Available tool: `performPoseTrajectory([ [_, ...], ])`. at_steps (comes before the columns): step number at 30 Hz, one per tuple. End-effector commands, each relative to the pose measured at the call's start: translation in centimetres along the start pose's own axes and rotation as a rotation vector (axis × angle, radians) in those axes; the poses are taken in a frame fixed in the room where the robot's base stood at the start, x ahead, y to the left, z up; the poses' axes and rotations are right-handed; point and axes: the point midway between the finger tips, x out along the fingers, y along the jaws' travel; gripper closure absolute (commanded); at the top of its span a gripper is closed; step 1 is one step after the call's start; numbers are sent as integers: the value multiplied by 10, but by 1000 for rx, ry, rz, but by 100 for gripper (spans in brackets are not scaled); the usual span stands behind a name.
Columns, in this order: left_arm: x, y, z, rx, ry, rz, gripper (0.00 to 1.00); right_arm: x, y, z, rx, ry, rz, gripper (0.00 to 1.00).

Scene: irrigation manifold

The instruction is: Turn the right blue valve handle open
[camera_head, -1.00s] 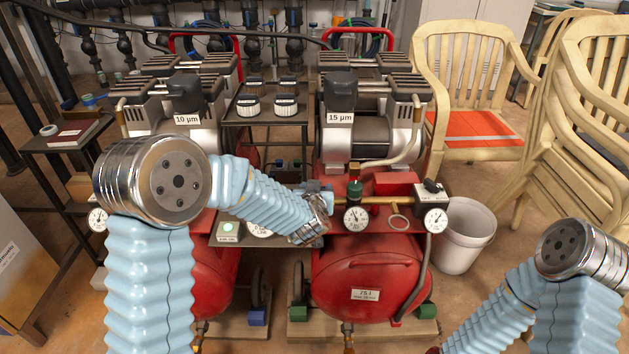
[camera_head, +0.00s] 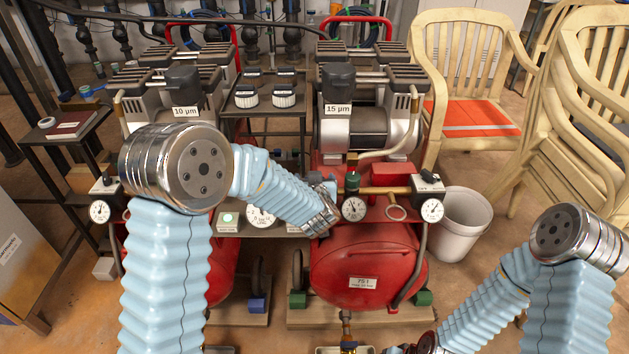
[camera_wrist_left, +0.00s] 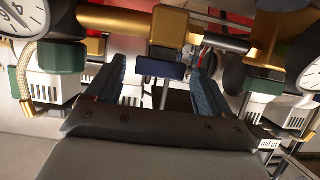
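A blue valve handle (camera_wrist_left: 160,68) sits below a brass fitting on the pipe in the left wrist view. My left gripper (camera_wrist_left: 162,66) is open, with one dark blue finger on each side of the handle. Gaps show between the fingers and the handle, so it is not gripped. In the head view my left wrist reaches the brass manifold pipe (camera_head: 385,190), just left of the green knob (camera_head: 352,182). The wrist largely hides the handle and fingers there. My right arm runs down to the bottom edge, and its fingers are not visible.
Pressure gauges (camera_head: 353,209) hang along the manifold, above the red tank (camera_head: 365,265). A white bucket (camera_head: 462,225) and stacked cream chairs (camera_head: 590,120) stand to the right. In the wrist view a green fitting (camera_wrist_left: 62,57) is left of the fingers.

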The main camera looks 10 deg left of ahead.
Motion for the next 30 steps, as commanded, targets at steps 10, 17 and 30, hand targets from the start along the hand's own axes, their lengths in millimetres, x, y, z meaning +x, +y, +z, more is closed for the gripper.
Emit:
performPoseTrajectory([
  [10, -8, 1, 0, 1, -1, 3, 19, 0, 0, 0, 0, 0, 0, 31],
  [17, -57, 1, -1, 1, 1, 5, 19, 0, 0, 0, 0, 0, 0, 31],
  [30, -135, 0, 0, 0, 0, 1, 19, -4, -2, 0, -1, -1, -1, 31],
])
